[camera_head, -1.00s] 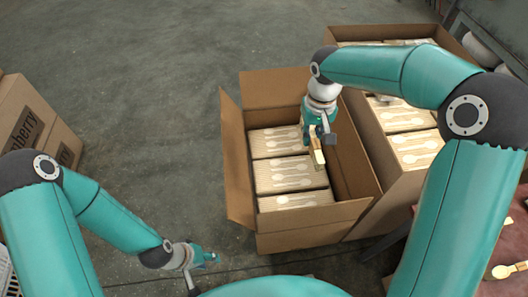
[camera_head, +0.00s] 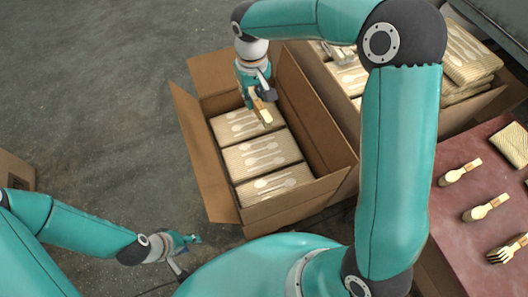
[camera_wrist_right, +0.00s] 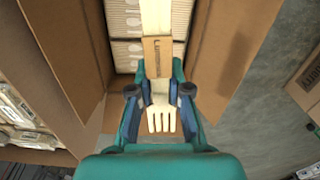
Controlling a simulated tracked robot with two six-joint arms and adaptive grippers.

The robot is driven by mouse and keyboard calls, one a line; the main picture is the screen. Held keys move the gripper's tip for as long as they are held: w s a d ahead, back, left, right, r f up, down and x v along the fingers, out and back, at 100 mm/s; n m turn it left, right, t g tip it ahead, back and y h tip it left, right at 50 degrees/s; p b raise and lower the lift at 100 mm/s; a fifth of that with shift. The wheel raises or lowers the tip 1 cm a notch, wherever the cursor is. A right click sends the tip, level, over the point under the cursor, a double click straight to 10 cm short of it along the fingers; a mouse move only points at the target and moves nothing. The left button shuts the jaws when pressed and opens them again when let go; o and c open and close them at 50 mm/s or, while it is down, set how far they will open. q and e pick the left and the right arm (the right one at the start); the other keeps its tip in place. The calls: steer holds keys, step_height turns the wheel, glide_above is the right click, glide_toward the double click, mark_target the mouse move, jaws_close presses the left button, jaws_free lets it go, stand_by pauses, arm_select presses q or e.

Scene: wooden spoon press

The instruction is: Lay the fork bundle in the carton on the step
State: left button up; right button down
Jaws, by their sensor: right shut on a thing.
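My right gripper (camera_head: 260,92) is shut on the fork bundle (camera_wrist_right: 162,117), a pale wooden bundle with a printed brown paper band. In the right wrist view, its tines point back between my fingers (camera_wrist_right: 159,92). In the head view the bundle (camera_head: 265,117) hangs over the far pack in the open carton (camera_head: 296,207). I cannot tell whether it touches the pack. The carton holds pale packs (camera_head: 262,158) with spoon pictures, and its flaps stand open. My left gripper (camera_head: 186,243) is low at the left, away from the carton; its jaws are too small to read.
A second carton (camera_head: 323,80) with packs stands close on the right, partly behind my right arm. A dark red table (camera_head: 448,222) at the right holds several wooden cutlery bundles (camera_head: 486,207) and a pack (camera_head: 512,145).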

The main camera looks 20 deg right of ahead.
steer(key=shift+d+f+n+b, duration=0.1)
steer(key=shift+f+n+b, duration=0.25)
steer(key=shift+n, duration=0.15)
steer(key=d+f+n+b, duration=0.2)
steer(key=f+n+b, duration=0.6)
steer(key=f+n, duration=0.2)
steer(key=d+f+n+b, duration=0.2)
steer(key=f+n+b, duration=0.7)
steer(key=f+n, duration=0.2)
steer(key=w+d+f+n+b, duration=0.1)
steer(key=d+f+n+b, duration=0.2)
steer(key=f+n+b, duration=0.5)
step_height(320, 180, down, 3)
steer(key=shift+f+n, duration=0.1)
steer(key=shift+n, duration=2.4)
steer(key=shift+a+f, duration=0.1)
steer(key=shift+f, duration=0.1)
steer(key=shift+f, duration=0.45)
